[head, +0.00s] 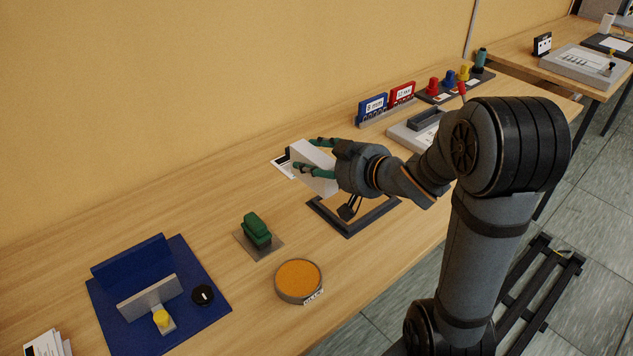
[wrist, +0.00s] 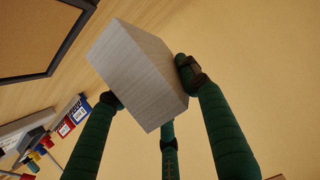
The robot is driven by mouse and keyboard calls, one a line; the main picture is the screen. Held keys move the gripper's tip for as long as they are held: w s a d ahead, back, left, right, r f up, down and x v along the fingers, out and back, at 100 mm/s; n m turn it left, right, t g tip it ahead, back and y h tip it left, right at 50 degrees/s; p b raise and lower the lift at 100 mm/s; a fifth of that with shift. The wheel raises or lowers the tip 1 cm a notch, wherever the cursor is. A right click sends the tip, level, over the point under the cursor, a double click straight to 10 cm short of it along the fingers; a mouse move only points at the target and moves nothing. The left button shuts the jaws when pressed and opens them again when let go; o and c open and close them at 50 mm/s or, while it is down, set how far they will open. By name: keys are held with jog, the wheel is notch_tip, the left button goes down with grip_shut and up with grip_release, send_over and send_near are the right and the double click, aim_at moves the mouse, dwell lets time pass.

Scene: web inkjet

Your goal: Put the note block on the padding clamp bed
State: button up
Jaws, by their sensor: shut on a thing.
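The note block, a white-grey block of paper, (head: 318,178) is held above the table in the head view. It also fills the middle of the wrist view (wrist: 135,70), tilted. My gripper (head: 312,156) is shut on it, with dark green fingers (wrist: 152,100) on its sides. The padding clamp bed is probably the blue base (head: 195,318) at the lower left, with a blue back wall, an upright grey plate, a yellow-tipped part and a black knob. My gripper is well to its right and apart from it. The space between wall and plate looks empty.
A green-topped tool (head: 256,229) on a small plate and a round orange-filled dish (head: 299,280) stand between the block and blue base. A dark-framed tray (head: 348,230) lies below my gripper. Blue (head: 372,107) and red (head: 402,94) labelled holders stand behind. Papers (head: 46,344) lie lower left.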

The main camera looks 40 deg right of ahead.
jog(key=w+a+f, duration=0.1)
jog(key=w+f, duration=0.1)
jog(key=w, duration=0.1)
jog(key=w+a+f+b, duration=0.1)
jog(key=w+f, duration=0.1)
jog(key=w, duration=0.2)
jog(key=w+a+f, duration=0.1)
jog(key=w+f, duration=0.2)
jog(key=shift+w+b, duration=0.4)
jog(key=shift+f, duration=1.95)
jog(key=shift+f+b, duration=0.25)
jog(key=shift+b, duration=0.25)
jog(key=o, duration=1.3)
jog(key=shift+r, duration=0.15)
jog(key=shift+r+p, duration=0.25)
jog(key=shift+p, duration=0.25)
jog(key=b+v, duration=0.1)
jog(key=v, duration=1)
jog(key=shift+s+a+f, duration=0.1)
jog(key=shift+a+f, duration=0.05)
jog(key=shift+f, duration=0.05)
jog(key=shift+o, duration=0.7)
jog(key=shift+s+r+b, duration=0.2)
jog(key=shift+s+b, duration=0.1)
jog(key=shift+s, duration=0.15)
